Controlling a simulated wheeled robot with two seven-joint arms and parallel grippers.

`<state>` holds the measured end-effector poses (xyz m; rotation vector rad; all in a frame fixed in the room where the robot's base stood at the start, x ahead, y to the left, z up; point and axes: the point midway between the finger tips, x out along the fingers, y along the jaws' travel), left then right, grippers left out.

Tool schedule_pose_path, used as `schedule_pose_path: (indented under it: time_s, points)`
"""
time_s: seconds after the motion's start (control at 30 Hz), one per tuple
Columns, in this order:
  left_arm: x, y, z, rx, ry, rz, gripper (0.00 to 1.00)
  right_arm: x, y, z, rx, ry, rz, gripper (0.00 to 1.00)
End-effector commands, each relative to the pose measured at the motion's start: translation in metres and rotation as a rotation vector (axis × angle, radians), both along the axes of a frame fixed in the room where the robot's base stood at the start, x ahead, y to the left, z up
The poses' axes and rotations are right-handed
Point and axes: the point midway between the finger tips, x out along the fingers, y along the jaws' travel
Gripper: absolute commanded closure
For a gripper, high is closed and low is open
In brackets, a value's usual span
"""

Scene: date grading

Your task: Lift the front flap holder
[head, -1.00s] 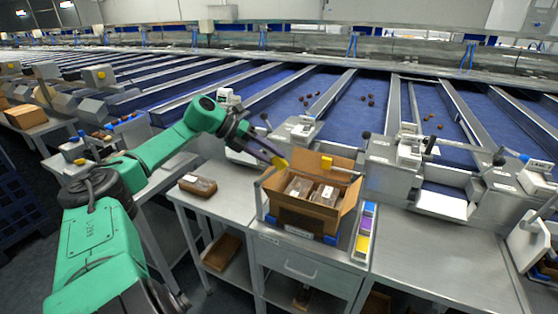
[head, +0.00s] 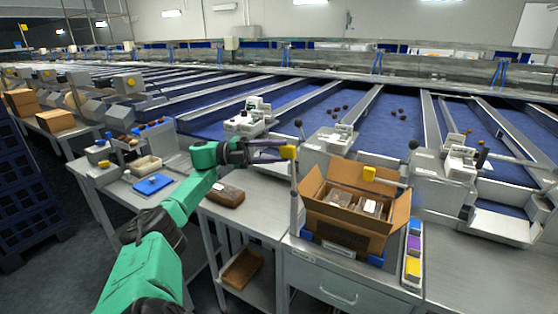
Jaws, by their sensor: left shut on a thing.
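My left gripper (head: 277,151) is at the left of the open cardboard box (head: 343,237), above its rim. A thin grey post (head: 294,190) stands beside the box's left side, below the knob. The box holds clear-topped packs (head: 340,197), and its left and right flaps stand out. My right gripper is not in view.
A brown pack (head: 225,195) lies on the metal table left of the box. A strip of coloured blocks (head: 413,243) stands close to the box's right side. A scale-like machine (head: 333,139) is behind it.

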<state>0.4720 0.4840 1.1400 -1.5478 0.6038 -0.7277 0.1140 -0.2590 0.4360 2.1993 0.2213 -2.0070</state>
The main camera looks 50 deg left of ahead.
Motion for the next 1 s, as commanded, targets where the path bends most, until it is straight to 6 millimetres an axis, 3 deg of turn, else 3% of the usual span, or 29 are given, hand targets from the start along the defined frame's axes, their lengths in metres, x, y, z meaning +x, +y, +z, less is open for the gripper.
schedule_pose_path:
  time_s: [0.2,0.7,0.73,0.77,0.8,1.0]
  points:
    - [-0.0006,0.0029,-0.0058,-0.060,-0.022,0.003,1.00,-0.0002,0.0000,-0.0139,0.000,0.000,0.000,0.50]
    - [-0.0008,0.0033,-0.0054,-0.079,-0.024,0.003,1.00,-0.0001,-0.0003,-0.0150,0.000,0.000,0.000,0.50]
    - [-0.0008,0.0033,-0.0054,-0.079,-0.024,0.003,0.44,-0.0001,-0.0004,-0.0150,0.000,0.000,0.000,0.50]
    - [-0.0008,0.0033,-0.0055,-0.079,-0.024,0.003,0.32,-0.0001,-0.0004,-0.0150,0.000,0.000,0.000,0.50]
    - [-0.0008,0.0033,-0.0055,-0.078,-0.023,0.003,0.25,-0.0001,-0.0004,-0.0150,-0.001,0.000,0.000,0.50]
    - [-0.0007,0.0029,-0.0054,-0.077,-0.024,0.002,0.25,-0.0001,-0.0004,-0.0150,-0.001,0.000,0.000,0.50]
